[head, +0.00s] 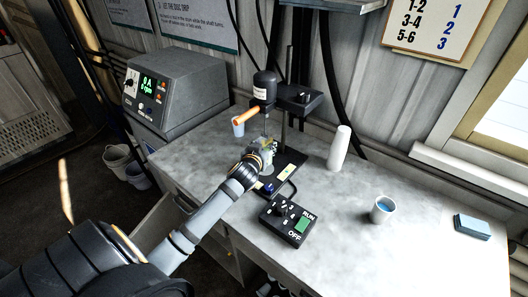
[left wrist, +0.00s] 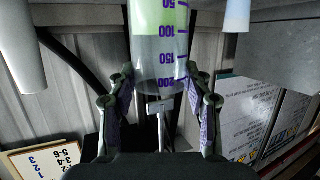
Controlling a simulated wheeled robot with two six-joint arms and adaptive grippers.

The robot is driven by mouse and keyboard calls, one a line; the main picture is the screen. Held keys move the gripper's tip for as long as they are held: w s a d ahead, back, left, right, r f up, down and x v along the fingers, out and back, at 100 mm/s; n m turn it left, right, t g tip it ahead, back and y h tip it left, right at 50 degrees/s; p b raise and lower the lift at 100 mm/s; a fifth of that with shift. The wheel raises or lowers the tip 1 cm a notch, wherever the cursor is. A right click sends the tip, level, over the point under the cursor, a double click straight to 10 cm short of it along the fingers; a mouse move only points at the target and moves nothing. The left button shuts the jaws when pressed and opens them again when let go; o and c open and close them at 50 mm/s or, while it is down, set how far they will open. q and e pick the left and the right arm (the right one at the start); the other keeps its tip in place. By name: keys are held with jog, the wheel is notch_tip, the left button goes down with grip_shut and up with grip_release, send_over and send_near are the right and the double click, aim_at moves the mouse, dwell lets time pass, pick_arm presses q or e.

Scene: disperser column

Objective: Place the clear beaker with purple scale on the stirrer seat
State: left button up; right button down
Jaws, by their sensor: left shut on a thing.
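The clear beaker with purple scale (left wrist: 160,50) fills the space between the fingers of my left gripper (left wrist: 160,88) in the left wrist view; pale green contents show in it. In the head view my left gripper (head: 261,158) is shut on the beaker (head: 266,163), which is mostly hidden by the gripper. The beaker is at the stirrer's black base (head: 290,166), below the motor head (head: 265,86). Whether the beaker touches the seat cannot be told, as the gripper covers it. My right gripper is not in view.
A control box (head: 288,222) stands in front of the stirrer. A small blue cup (head: 238,129) and a grey instrument (head: 178,92) are at the left.

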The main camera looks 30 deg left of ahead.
pick_arm(q)
jog(key=shift+f, duration=0.1)
notch_tip(320, 180, down, 3)
jog(key=shift+s+p, duration=0.1)
jog(key=shift+p, duration=0.25)
jog(key=shift+f, duration=0.15)
jog(key=shift+f, duration=0.15)
jog(key=o, duration=1.2)
jog(key=shift+r, duration=0.2)
jog(key=b+v, duration=0.1)
jog(key=v, duration=1.1)
